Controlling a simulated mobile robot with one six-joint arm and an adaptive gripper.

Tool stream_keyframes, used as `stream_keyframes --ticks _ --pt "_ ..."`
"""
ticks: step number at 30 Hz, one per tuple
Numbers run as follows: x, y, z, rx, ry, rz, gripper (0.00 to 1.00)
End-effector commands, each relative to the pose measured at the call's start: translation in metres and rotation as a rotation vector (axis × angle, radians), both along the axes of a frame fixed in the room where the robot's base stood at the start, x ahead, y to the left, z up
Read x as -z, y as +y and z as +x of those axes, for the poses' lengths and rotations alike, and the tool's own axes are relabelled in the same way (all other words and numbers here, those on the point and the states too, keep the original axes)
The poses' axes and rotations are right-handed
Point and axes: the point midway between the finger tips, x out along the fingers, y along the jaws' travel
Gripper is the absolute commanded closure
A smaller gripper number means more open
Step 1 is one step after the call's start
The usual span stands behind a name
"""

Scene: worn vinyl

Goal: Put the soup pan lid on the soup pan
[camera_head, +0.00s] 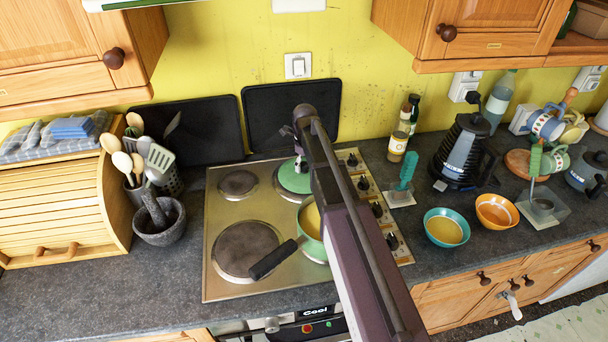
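The soup pan lid (293,180) is a green disc at the back right burner of the hob. I cannot tell whether it rests there or is slightly raised. My gripper (300,164) is over the middle of the lid, at its knob. The fingers are small and partly hidden by my arm, so their opening and grip are unclear. The soup pan (314,249) stands on the front right of the hob, nearer than the lid. It is green outside, with yellow contents and a black handle (272,260) pointing front left. My arm hides its right side.
The steel hob (222,289) has bare left burners. A utensil pot, mortar (160,222) and bread bin (65,215) stand left. Bottles (399,140), a kettle (463,150) and two bowls (447,228) stand right. Dark boards (290,112) lean against the wall behind.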

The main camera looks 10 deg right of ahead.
Motion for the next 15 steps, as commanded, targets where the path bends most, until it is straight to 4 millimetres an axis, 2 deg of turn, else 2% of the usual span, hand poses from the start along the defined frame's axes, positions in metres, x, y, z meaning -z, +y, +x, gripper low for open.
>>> stream_keyframes --ticks 1,7,8,15 --pt "0.0 -0.0001 0.0 0.0 0.0 0.0 0.38" --pt "0.0 -0.0001 0.0 0.0 0.0 0.0 0.97" --pt "0.0 -0.0001 0.0 0.0 0.0 0.0 1.0" --pt "-0.0005 -0.0002 0.0001 0.0 0.0 0.0 1.0"
